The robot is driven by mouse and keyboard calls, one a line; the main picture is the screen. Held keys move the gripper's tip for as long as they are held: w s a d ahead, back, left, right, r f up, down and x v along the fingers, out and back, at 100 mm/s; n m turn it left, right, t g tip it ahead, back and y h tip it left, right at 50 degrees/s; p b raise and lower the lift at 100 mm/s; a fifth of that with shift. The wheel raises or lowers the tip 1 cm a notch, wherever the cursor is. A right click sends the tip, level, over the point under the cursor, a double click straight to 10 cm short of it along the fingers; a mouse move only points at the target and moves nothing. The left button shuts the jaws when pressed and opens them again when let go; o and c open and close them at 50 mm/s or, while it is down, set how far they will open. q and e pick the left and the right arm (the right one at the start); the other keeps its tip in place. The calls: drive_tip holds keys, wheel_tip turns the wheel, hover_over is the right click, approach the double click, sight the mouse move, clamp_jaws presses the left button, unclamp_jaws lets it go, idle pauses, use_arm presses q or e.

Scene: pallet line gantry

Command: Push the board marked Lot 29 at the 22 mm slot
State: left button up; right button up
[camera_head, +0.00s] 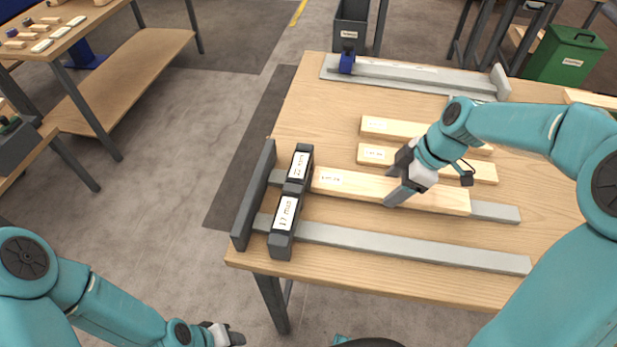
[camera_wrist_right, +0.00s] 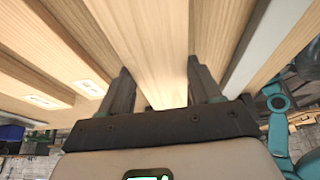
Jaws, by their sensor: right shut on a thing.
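A long pale board (camera_head: 355,189) with a small white label near its left end lies along a grey rail. The label looks like Lot 29 but is small. The board's left end is at the right face of the dark block marked 22 mm (camera_head: 300,165); I cannot tell whether it has entered the slot. A block marked 17 mm (camera_head: 285,213) stands in front. My right gripper (camera_head: 400,180) is shut on the board near its middle; the right wrist view shows the board between the fingers (camera_wrist_right: 160,88). My left gripper (camera_head: 232,338) is low, off the table; its jaws are unclear.
Two more labelled boards (camera_head: 400,128) (camera_head: 428,165) lie behind the held one. A grey rail (camera_head: 400,245) runs in front, ending at a dark stop (camera_head: 254,195). Another rail (camera_head: 420,78) with a blue clamp (camera_head: 347,62) is at the back. A green bin (camera_head: 566,55) stands beyond.

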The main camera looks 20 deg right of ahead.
drive_tip(key=shift+s+d+f, duration=0.1)
drive_tip(key=shift+s+d, duration=0.25)
drive_tip(key=shift+d, duration=0.25)
drive_tip(key=shift+s+d, duration=0.3)
drive_tip(key=shift+d, duration=0.25)
drive_tip(key=o, duration=1.3)
drive_tip(key=shift+c, duration=0.2)
drive_tip(key=v, duration=1.6)
